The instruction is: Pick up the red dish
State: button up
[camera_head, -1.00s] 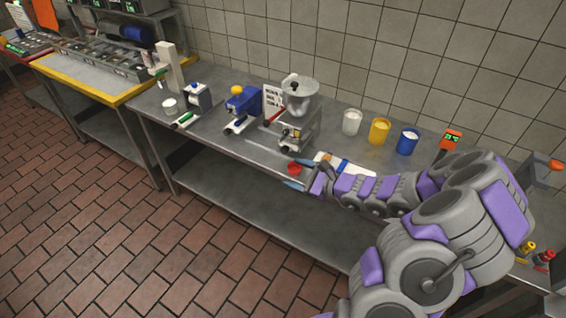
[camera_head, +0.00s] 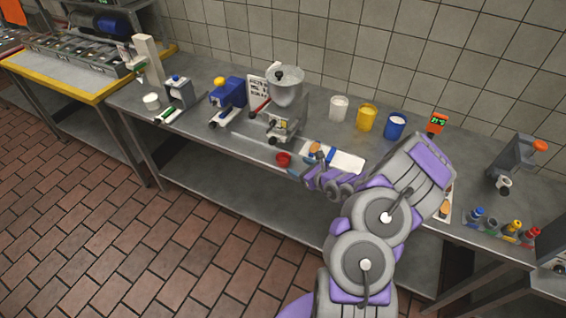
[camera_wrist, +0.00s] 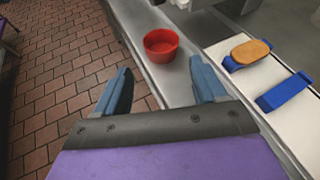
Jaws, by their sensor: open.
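The red dish (camera_head: 283,159) is a small round open cup near the front edge of the steel counter, below the hopper machine. In the wrist view the red dish (camera_wrist: 161,45) stands upright and looks empty, beyond my fingertips and between their lines. My gripper (camera_wrist: 160,80) is open, with its two blue fingers apart and nothing between them. In the head view my gripper (camera_head: 307,172) is just right of the dish, not touching it as far as I can see; its fingers are partly hidden by my arm.
A white board (camera_wrist: 262,80) with a bread-like oval piece (camera_wrist: 250,50) and blue straps (camera_wrist: 284,92) lies right of the dish. The hopper machine (camera_head: 285,95) stands behind it. White, yellow (camera_head: 367,117) and blue cups stand farther back. The counter's front edge is close to the dish.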

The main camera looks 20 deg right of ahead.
aim_at(288, 162)
jog(key=x, duration=0.4)
jog(key=shift+w, duration=0.1)
jog(key=shift+b+x, duration=0.75)
jog(key=shift+x, duration=1.55)
jog(key=shift+w+f, duration=0.2)
jog(key=shift+w, duration=0.1)
jog(key=shift+s, duration=0.1)
jog(key=c, duration=0.8)
